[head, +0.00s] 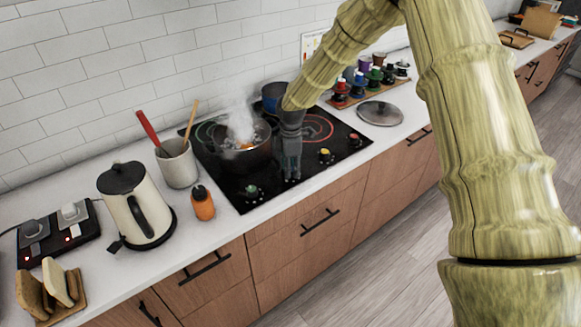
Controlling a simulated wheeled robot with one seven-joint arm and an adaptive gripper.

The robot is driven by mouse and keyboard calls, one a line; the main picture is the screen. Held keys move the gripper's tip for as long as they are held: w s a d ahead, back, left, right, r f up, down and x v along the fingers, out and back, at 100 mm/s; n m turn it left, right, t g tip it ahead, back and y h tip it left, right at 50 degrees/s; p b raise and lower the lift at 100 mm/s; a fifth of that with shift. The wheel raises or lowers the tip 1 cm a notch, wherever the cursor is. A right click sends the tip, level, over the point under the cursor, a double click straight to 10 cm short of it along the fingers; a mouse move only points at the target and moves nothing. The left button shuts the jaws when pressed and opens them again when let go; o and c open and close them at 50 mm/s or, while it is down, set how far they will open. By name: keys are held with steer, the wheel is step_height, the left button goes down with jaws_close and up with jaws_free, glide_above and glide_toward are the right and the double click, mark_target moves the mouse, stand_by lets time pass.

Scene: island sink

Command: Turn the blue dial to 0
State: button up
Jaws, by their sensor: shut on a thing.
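My gripper (291,167) points down at the front edge of the black cooktop (222,176), in the row of dials. It is shut on a dial between the green dial (251,191) and the yellow dial (325,155). That dial, taken as the blue dial, is hidden by the fingers, so its colour and setting cannot be read. A red dial (354,139) is at the right end of the row.
A steaming dark pot (240,153) stands just behind my gripper, with a blue pot (272,93) farther back. An orange bottle (202,204), a utensil crock (178,165) and a kettle (136,207) are to the left. A lid (380,113) lies to the right.

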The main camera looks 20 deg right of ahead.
steer(key=n, duration=0.5)
steer(key=shift+s+f+p, duration=0.25)
steer(key=shift+f+p, duration=0.05)
steer(key=shift+n, duration=0.3)
steer(key=o, duration=1)
steer(key=shift+w+r, duration=0.1)
steer(key=shift+w, duration=0.05)
steer(key=shift+r, duration=0.15)
steer(key=shift+w+r, duration=0.1)
steer(key=shift+r, duration=0.5)
step_height(320, 180, up, 11)
steer(key=shift+f, duration=0.2)
